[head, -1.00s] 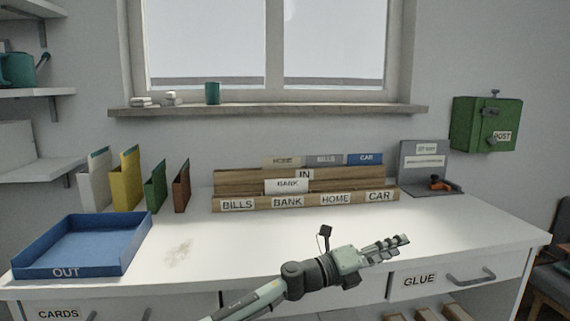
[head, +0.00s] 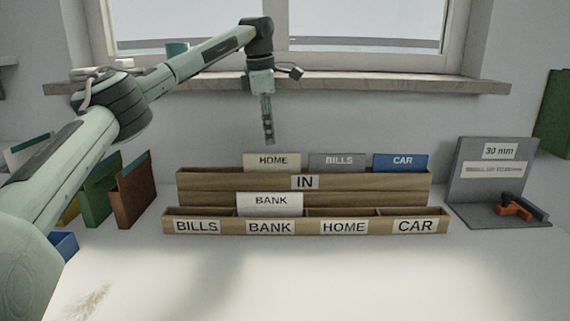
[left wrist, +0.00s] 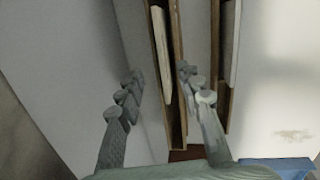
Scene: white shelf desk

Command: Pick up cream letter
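The cream letter, labelled HOME (head: 272,162), stands upright in the back IN rack (head: 225,186), at the left of the letters there. My left gripper (head: 267,138) points down just above it, its fingers overlapping in the head view. In the left wrist view my left gripper (left wrist: 160,80) is open, and the cream letter (left wrist: 162,62) shows edge-on in its slot, between and beyond the fingers. I cannot tell whether anything touches. My right gripper is not in view.
A grey BILLS letter (head: 338,162) and a blue CAR letter (head: 400,162) share the IN rack. A white BANK letter (head: 270,204) stands in the labelled front rack (head: 320,228). Coloured folders (head: 136,192) are left, a grey stand (head: 490,165) right. The desk front is clear.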

